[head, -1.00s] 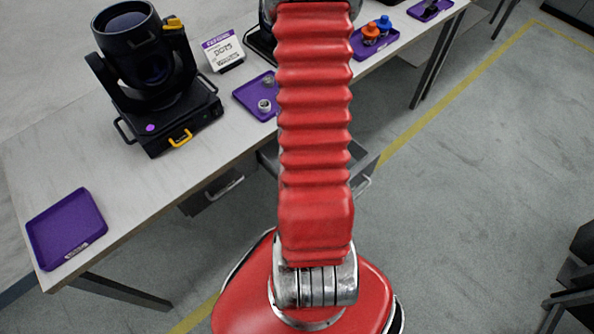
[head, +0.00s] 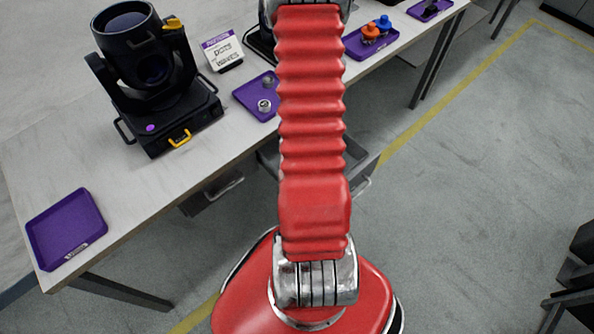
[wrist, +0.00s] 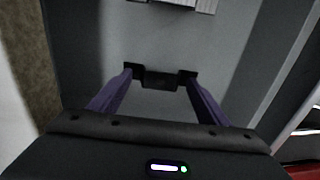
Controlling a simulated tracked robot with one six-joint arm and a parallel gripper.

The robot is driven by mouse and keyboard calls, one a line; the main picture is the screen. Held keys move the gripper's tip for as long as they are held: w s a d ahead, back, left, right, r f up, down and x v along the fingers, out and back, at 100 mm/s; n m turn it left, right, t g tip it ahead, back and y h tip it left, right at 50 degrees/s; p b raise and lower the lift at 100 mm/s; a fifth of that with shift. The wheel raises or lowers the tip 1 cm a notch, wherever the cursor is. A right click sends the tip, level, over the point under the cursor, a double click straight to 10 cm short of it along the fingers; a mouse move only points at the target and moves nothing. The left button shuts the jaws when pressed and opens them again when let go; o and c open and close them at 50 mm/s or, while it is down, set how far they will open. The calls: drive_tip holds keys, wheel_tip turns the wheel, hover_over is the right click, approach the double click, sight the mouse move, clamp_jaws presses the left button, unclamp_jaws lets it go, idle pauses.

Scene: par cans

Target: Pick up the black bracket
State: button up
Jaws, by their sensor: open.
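My gripper (wrist: 160,74) shows in the wrist view with its two purple fingers spread. A small black piece, apparently the black bracket (wrist: 159,80), lies between the fingertips over a grey surface (wrist: 105,45). I cannot tell whether either finger touches it. In the head view, my red arm hides the gripper, and I cannot make out the bracket there.
An open grey drawer (head: 359,160) sticks out under the table (head: 150,195). On the table are a black moving-head light (head: 150,75), an empty purple tray (head: 65,228), other purple trays with small parts (head: 248,97), and a white sign (head: 222,50).

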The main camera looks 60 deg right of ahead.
drive_tip(key=shift+c, duration=0.2)
drive_tip(key=c, duration=1.2)
drive_tip(key=shift+r, duration=0.15)
drive_tip(key=shift+r, duration=4.9)
